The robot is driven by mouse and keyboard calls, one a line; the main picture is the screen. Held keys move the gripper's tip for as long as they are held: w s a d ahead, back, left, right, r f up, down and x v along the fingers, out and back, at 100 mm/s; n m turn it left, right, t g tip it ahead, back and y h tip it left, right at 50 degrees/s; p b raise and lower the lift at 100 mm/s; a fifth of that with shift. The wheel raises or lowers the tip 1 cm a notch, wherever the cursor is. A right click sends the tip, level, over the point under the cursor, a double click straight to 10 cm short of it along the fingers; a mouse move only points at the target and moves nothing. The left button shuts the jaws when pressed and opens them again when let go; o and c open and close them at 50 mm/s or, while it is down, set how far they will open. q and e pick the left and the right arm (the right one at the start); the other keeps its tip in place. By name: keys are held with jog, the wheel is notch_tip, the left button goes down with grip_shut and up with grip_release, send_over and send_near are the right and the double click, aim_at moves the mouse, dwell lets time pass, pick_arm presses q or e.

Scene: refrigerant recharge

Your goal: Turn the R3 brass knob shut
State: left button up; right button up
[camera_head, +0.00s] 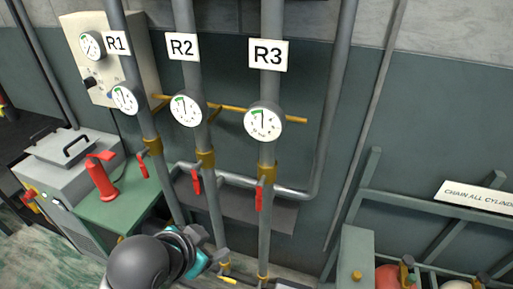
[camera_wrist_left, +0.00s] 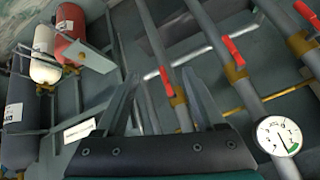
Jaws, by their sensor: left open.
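The R3 pipe (camera_head: 267,205) is the rightmost labelled pipe, under the R3 sign (camera_head: 268,54) and a round gauge (camera_head: 263,121). A brass valve body (camera_head: 267,172) sits on it with a red lever (camera_head: 259,199) hanging down. Another brass fitting (camera_head: 263,279) shows low on this pipe; I cannot tell which brass part is the knob. My left gripper (camera_head: 211,246) is open and empty, low in front of the R2 pipe and left of R3. In the left wrist view its two fingers (camera_wrist_left: 160,102) stand apart with pipes behind them. My right gripper is out of view.
The R2 pipe (camera_head: 216,215) with its red lever (camera_head: 196,181) stands close beside my gripper. A green bench (camera_head: 118,208) with a red object (camera_head: 101,178) is at left. Gas cylinders (camera_head: 392,277) and a green rack (camera_head: 350,210) are at right.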

pick_arm(q)
jog(key=w+d+r+m+t+h, duration=0.1)
jog(key=w+d+r+m+t, duration=0.15)
jog(key=r+m, duration=0.5)
jog(key=w+d+r+m+t+h, duration=0.1)
jog(key=w+d+r+m+h, duration=0.2)
jog(key=r, duration=0.8)
jog(key=w+d+r+m+t, duration=0.1)
jog(key=d+r+m+t, duration=0.15)
jog(key=r+m, duration=0.5)
jog(key=s+a+r+m+t, duration=0.2)
jog(key=r+m, duration=0.5)
jog(key=r, duration=0.4)
jog(key=s+a+r+m+t, duration=0.1)
jog(key=s+r+m+t, duration=0.1)
jog(key=r+m, duration=0.65)
jog(key=w+d+r+p, duration=0.1)
jog(key=w+p, duration=0.2)
jog(key=w, duration=0.2)
jog(key=w+d+n+p, duration=0.1)
jog(key=w+d+p, duration=0.1)
jog(key=w+p, duration=0.1)
jog(key=w+d+r+n+p, duration=0.1)
jog(key=w+p, duration=0.3)
jog(key=w, duration=0.2)
jog(key=shift+w+d+r+y, duration=0.2)
jog(key=shift+w+r+y, duration=0.15)
jog(key=shift+y, duration=0.05)
grip_shut()
